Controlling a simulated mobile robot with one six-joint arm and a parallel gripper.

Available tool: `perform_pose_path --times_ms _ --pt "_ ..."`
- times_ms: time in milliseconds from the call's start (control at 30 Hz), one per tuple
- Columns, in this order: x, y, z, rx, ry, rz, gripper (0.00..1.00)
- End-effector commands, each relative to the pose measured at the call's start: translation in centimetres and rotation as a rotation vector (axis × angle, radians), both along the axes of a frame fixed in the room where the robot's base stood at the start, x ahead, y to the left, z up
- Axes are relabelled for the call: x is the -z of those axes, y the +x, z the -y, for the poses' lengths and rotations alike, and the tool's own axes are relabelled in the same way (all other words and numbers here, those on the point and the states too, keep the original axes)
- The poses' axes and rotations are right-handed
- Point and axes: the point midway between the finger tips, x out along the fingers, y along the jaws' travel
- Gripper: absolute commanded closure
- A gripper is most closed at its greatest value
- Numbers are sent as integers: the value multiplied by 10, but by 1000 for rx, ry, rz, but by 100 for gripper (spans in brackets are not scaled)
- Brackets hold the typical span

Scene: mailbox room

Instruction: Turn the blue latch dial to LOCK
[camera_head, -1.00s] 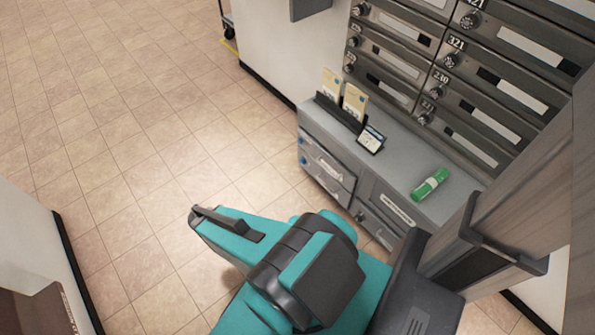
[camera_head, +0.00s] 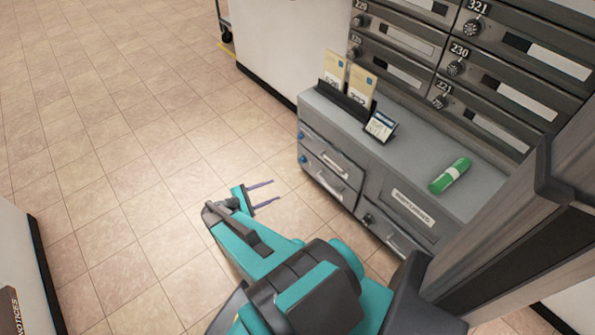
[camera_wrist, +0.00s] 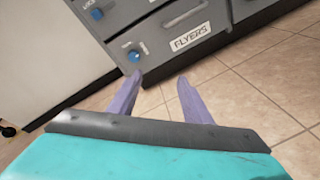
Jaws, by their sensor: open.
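Two blue dials sit on the left edge of the grey cabinet's drawer fronts: an upper dial (camera_head: 301,135) and a lower dial (camera_head: 303,159). The wrist view shows the upper dial (camera_wrist: 97,14) at the top and the lower dial (camera_wrist: 134,56) beside a drawer marked FLYERS. I cannot read which way either dial points. My gripper (camera_head: 274,191) is open and empty, left of the drawers and apart from them. In the wrist view, its two pale purple fingers (camera_wrist: 160,80) point toward the cabinet, with the lower dial just beyond the left fingertip.
The grey cabinet (camera_head: 480,207) holds a card rack (camera_head: 346,100), a small sign (camera_head: 380,126) and a green cylinder (camera_head: 450,175). Mailboxes (camera_head: 400,45) rise behind it. Tiled floor (camera_head: 130,120) lies clear to the left.

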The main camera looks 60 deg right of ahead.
Motion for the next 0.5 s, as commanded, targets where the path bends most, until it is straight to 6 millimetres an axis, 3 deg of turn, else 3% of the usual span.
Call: perform_pose_path --times_ms 33,200,500 --pt "15 6 11 -10 -29 -15 55" --pt "20 20 39 -52 -123 -70 55" --pt "19 32 61 -89 -208 -121 55"
